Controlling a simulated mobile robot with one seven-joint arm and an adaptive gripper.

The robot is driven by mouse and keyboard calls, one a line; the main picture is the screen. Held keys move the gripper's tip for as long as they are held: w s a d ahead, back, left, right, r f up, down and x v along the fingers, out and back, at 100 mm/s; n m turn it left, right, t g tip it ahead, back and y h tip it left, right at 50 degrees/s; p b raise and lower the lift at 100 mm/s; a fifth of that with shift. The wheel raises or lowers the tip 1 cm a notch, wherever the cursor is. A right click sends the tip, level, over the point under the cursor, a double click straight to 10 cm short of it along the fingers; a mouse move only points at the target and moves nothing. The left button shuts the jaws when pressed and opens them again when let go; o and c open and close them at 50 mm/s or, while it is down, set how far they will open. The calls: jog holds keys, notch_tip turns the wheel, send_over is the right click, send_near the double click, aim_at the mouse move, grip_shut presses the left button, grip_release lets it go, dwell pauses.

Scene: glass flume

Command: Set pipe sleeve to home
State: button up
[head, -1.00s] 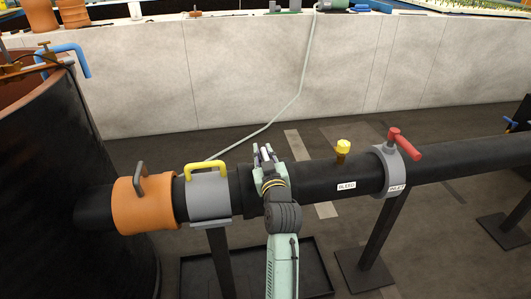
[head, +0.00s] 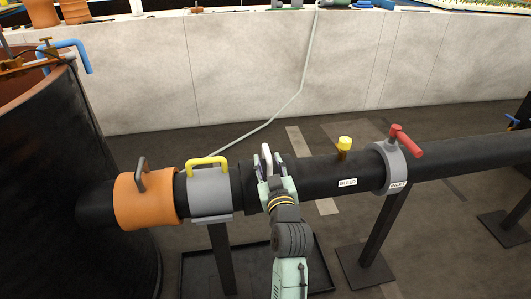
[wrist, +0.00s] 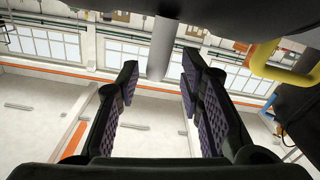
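A black pipe (head: 325,177) runs across the head view. An orange sleeve (head: 147,205) with a dark grey handle sits around its left end. Beside it is a grey sleeve (head: 210,197) with a yellow handle (head: 207,162); this handle also shows in the wrist view (wrist: 270,65). Farther right, a pale upright handle (head: 266,152) stands on the pipe's black part; it appears as a grey bar in the wrist view (wrist: 161,48). My gripper (head: 270,172) is open on the near side of this handle. The handle lies between the finger directions, with gaps at both sides. Its base is hidden.
Right of my gripper are a yellow knob (head: 344,143) near the BLEED label and a grey clamp (head: 390,168) with a red lever (head: 407,142). A large dark tank (head: 75,180) stands at left. A black tray (head: 315,265) lies below on the floor.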

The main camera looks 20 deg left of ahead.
jog(key=v, duration=0.5)
jog(key=shift+s+d, duration=0.1)
jog(key=shift+s, duration=0.05)
